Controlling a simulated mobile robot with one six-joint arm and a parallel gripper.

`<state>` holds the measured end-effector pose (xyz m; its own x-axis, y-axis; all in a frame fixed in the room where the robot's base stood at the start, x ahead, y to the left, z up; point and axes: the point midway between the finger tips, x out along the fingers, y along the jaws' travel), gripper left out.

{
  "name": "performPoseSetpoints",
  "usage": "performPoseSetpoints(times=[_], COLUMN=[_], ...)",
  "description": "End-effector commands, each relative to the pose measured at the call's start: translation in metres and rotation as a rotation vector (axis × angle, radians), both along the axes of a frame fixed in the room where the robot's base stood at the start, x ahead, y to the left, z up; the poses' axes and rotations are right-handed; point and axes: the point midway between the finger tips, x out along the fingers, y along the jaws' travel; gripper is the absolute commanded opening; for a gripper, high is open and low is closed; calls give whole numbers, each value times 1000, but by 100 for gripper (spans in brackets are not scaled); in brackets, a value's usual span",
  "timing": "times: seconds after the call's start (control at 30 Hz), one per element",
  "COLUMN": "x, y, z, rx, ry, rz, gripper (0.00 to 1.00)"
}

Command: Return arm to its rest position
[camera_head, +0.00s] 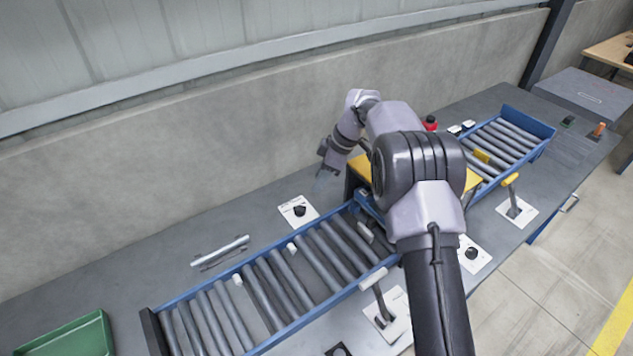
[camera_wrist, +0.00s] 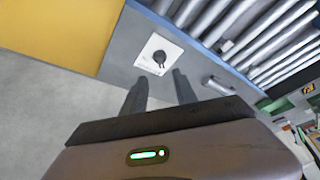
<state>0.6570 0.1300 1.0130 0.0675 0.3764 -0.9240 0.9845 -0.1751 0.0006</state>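My arm rises from the bottom right of the head view and bends over the bench. My gripper (camera_head: 322,175) hangs at its far end, above the back of the bench and apart from its surface. In the wrist view my gripper (camera_wrist: 160,82) has its two dark fingers apart with nothing between them. Beyond the fingertips a white plate with a black knob (camera_wrist: 158,57) lies on the bench; the head view shows a similar plate (camera_head: 288,209) near the gripper.
A blue-framed roller conveyor (camera_head: 255,345) runs along the bench, partly hidden by my arm. A yellow-topped stand (camera_head: 358,168) is beside the gripper. A green tray (camera_head: 70,340) is at the lower left. A concrete wall (camera_head: 200,150) stands behind.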

Motion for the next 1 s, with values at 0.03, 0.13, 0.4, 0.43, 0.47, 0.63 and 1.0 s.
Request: performPoseSetpoints(times=[0.03, 0.13, 0.4, 0.43, 0.47, 0.63, 1.0], x=[0, 0, -11, -19, -30, -135, -375], y=[0, 0, -7, -10, -15, -45, -88], z=[-1, -1, 34, 52, 71, 166, 155], rx=[0, 0, -3, -3, -2, 37, 301], ry=[0, 0, 6, 10, 17, 61, 140], rz=[0, 0, -102, -159, -230, -710, -1576], gripper=[35, 35, 35, 35, 35, 35, 35])
